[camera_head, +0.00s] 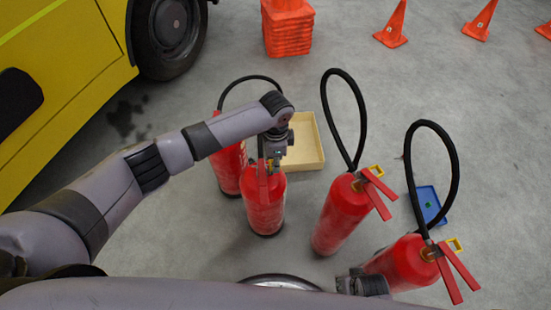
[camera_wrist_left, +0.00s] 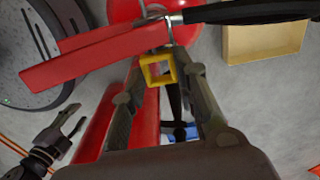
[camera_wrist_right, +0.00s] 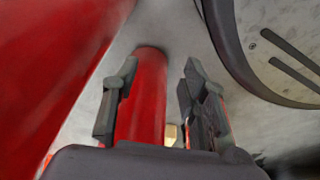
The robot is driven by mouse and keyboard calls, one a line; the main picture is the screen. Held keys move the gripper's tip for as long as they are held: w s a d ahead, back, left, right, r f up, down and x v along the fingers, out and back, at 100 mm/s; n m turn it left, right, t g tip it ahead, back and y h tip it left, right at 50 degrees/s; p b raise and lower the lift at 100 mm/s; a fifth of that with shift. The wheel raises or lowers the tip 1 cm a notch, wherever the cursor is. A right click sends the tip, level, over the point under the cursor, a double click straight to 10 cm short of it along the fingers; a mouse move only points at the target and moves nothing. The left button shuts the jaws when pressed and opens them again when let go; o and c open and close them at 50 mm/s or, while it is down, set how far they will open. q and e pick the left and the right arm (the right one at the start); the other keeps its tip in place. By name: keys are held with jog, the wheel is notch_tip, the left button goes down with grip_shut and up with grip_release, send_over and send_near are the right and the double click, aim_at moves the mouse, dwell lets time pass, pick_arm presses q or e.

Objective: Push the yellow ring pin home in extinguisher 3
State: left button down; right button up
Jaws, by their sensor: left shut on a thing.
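A red extinguisher (camera_head: 264,205) stands upright under my left gripper (camera_head: 278,152); I see no number on it. In the left wrist view its yellow ring pin (camera_wrist_left: 158,70) sits between my left fingertips, by the red lever (camera_wrist_left: 95,55). The fingers are shut on the ring. How deep the pin sits is hidden. My right gripper (camera_wrist_right: 160,70) is open and empty, low beside the front right extinguisher (camera_head: 400,262). In the right wrist view a red cylinder (camera_wrist_right: 148,100) shows beyond its fingers.
Another extinguisher (camera_head: 338,215) stands mid-right, and one (camera_head: 228,165) behind left. A cream tray (camera_head: 305,142) and a blue tray (camera_head: 430,203) lie on the floor. Orange cones (camera_head: 392,25) stand at the back; a yellow vehicle (camera_head: 65,80) is at left.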

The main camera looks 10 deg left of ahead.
jog(key=shift+s+f, duration=0.5)
jog(key=shift+f, duration=0.1)
jog(key=shift+w, duration=0.2)
dwell(0.6)
jog(key=shift+s+d+f+p, duration=0.2)
jog(key=shift+s+f+p, duration=0.25)
jog(key=shift+s+f, duration=0.1)
jog(key=shift+s+f, duration=0.1)
jog(key=shift+f, duration=0.1)
jog(key=shift+s, duration=0.1)
dwell(0.5)
jog(key=shift+s+f+p, duration=0.3)
jog(key=shift+s+f, duration=0.1)
jog(key=shift+s, duration=0.2)
